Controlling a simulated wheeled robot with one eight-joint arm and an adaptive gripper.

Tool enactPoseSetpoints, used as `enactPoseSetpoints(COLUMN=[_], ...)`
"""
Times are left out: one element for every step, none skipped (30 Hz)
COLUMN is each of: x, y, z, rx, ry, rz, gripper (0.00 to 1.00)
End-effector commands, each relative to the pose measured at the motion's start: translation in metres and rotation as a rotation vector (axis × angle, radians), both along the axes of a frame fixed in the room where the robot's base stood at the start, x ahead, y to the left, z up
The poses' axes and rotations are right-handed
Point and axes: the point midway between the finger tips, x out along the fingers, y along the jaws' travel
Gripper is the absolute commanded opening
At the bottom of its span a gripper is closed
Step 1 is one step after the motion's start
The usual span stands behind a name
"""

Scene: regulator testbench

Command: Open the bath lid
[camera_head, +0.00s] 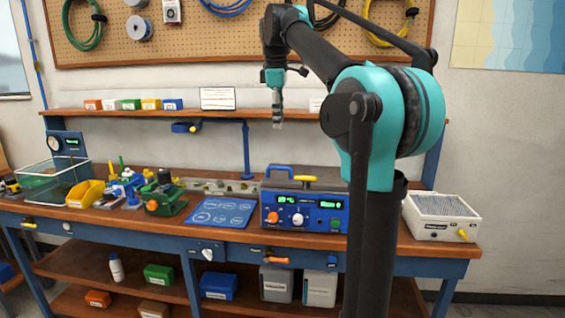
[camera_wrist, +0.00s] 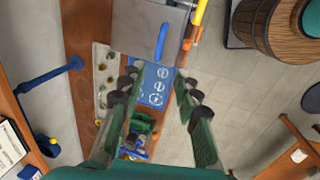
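A blue unit (camera_head: 305,212) with two green displays and knobs stands on the bench; it looks like the bath. In the wrist view, my gripper (camera_wrist: 160,92) is open and empty.
A blue mat (camera_head: 220,212), green device (camera_head: 165,198) and yellow bin (camera_head: 86,193) lie left of the unit. A glass tank (camera_head: 52,172) stands far left, and a white box (camera_head: 440,215) far right. A shelf (camera_head: 150,114) runs behind, with a blue post (camera_head: 246,150) below it.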

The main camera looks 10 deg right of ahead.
Motion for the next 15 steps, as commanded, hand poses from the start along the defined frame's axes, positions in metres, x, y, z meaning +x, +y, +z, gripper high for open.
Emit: enactPoseSetpoints(x=[0.001, 0.002, 0.003, 0.005, 0.006, 0.007, 0.008, 0.009, 0.011, 0.012, 0.013, 0.014, 0.016, 0.017, 0.018], y=[-0.001, -0.001, -0.002, -0.002, -0.002, -0.003, -0.003, -0.004, -0.004, -0.004, -0.005, -0.005, -0.006, -0.006, -0.006], z=[-0.008, -0.013, -0.02, -0.026, -0.032, -0.04, -0.046, -0.052, -0.059, -0.065, -0.071, -0.079, -0.085, -0.091, -0.099], rx=[0.0, 0.0, 0.0, 0.0, 0.0, 0.0, 0.0, 0.0, 0.0, 0.0, 0.0, 0.0, 0.0, 0.001, 0.001], ry=[0.0, 0.0, 0.0, 0.0, 0.0, 0.0, 0.0, 0.0, 0.0, 0.0, 0.0, 0.0, 0.0, 0.0, 0.0], rz=[-0.001, -0.001, -0.002, -0.002, -0.002, -0.002, -0.002, -0.002, -0.002, -0.002, -0.002, -0.002, -0.002, -0.002, -0.002], gripper=[0.32, 0.32, 0.32, 0.32, 0.32, 0.32, 0.32, 0.32, 0.32, 0.32, 0.32, 0.32, 0.32, 0.32, 0.32])
